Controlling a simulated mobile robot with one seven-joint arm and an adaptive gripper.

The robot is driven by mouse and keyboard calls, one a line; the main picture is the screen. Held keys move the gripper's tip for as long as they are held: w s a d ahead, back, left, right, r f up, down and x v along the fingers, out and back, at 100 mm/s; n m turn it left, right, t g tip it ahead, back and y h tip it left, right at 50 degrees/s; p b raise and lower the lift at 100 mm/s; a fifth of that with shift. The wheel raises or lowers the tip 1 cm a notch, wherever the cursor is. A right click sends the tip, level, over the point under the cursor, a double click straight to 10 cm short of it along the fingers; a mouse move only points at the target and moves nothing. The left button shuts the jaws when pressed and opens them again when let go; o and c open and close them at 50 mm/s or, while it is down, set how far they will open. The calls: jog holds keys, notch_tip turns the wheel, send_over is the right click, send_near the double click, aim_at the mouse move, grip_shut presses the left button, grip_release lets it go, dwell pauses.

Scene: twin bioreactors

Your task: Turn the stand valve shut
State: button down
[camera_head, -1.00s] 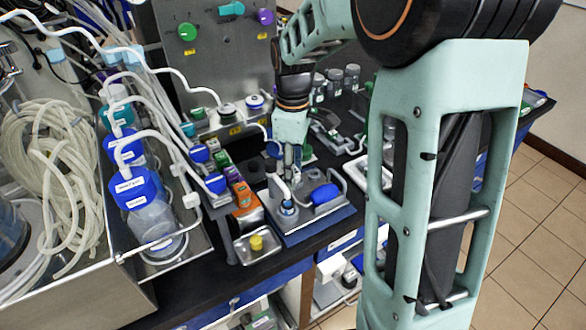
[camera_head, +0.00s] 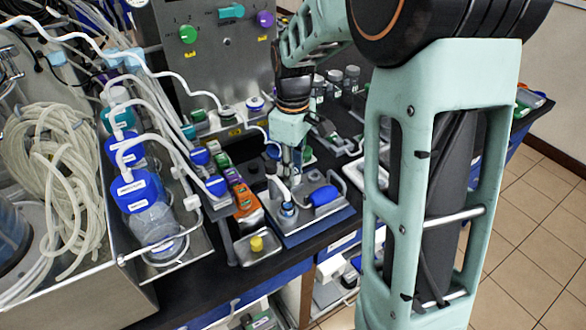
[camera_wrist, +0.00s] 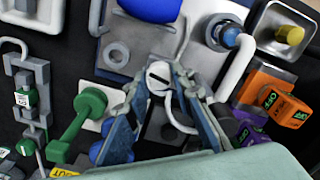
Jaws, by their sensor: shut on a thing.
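A small round grey knob with a pale slot across its top (camera_wrist: 158,75), which I take for the stand valve, is at the edge of a grey stand plate (camera_wrist: 118,28). My gripper (camera_wrist: 159,88) is closed around it, one blue finger on each side. In the head view my gripper (camera_head: 289,172) points down at the back of the stand (camera_head: 292,238), and the knob is hidden there by the fingers. A white tube curves below the knob in the wrist view.
A blue rounded part (camera_head: 324,195) and a blue-ringed fitting (camera_head: 289,209) are on the stand. A tray with a yellow knob (camera_head: 257,243) is in front. Orange (camera_wrist: 270,95) and purple blocks and a green lever (camera_wrist: 85,112) flank my fingers.

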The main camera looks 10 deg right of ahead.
jog(key=m+p, duration=0.1)
jog(key=m, duration=0.3)
jog(key=shift+m, duration=0.3)
jog(key=m, duration=0.3)
jog(key=shift+m+p, duration=0.35)
jog(key=shift+m, duration=0.05)
jog(key=m, duration=0.4)
jog(key=shift+p, duration=0.35)
jog(key=shift+d+m+p, duration=0.1)
jog(key=shift+m+p, duration=0.2)
jog(key=shift+m, duration=1.2)
jog(key=c, duration=1.7)
grip_release()
jog(key=shift+o, duration=0.2)
notch_tip(320, 180, up, 12)
